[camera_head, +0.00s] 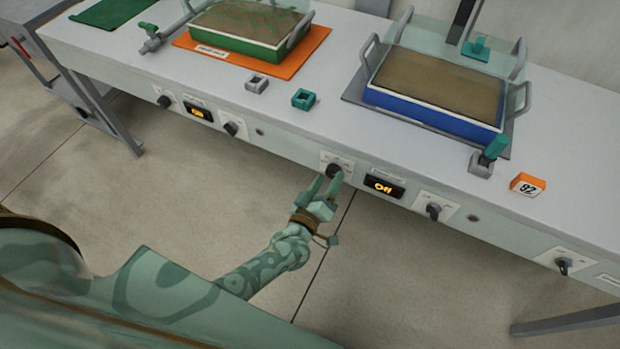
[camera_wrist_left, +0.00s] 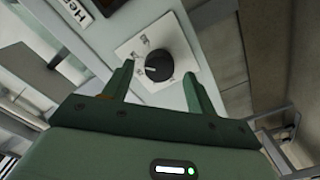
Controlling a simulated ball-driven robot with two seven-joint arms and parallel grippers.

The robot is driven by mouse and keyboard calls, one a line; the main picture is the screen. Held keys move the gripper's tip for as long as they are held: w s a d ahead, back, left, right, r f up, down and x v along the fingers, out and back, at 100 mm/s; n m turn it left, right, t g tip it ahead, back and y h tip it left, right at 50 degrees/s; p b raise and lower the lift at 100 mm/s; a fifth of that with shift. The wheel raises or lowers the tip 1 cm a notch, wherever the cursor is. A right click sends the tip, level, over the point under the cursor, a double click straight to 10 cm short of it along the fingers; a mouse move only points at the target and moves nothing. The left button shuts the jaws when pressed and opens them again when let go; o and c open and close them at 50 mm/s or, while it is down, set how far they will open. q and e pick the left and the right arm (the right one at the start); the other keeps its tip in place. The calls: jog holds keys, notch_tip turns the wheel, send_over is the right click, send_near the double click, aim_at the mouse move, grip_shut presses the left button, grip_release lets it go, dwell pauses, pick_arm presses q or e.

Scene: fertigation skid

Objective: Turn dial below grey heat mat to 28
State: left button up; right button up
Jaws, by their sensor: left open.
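The grey heat mat (camera_head: 352,92) lies under a blue tray (camera_head: 430,112) of soil on the bench. On the front panel below it is a black dial (camera_head: 334,170) on a white plate; it also shows in the left wrist view (camera_wrist_left: 158,67). The display (camera_head: 384,187) beside it reads "Off". My left gripper (camera_head: 327,181) is open in front of this dial. In the left wrist view its two fingers stand either side of the knob, with gaps visible; contact cannot be told. The dial's scale is too small to read. My right gripper is not in view.
An orange mat (camera_head: 185,42) with a green tray (camera_head: 230,45) stands at left, above another lit display (camera_head: 198,112). Another knob (camera_head: 433,210) sits right of the "Off" display. An orange block (camera_head: 527,184) marked like 82 or inverted 28 lies at right. Floor before the bench is clear.

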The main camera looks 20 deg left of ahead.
pick_arm(q)
jog(key=s+p, duration=0.2)
jog(key=s, duration=1.2)
jog(key=shift+s+a, duration=0.15)
jog(key=shift+a, duration=0.1)
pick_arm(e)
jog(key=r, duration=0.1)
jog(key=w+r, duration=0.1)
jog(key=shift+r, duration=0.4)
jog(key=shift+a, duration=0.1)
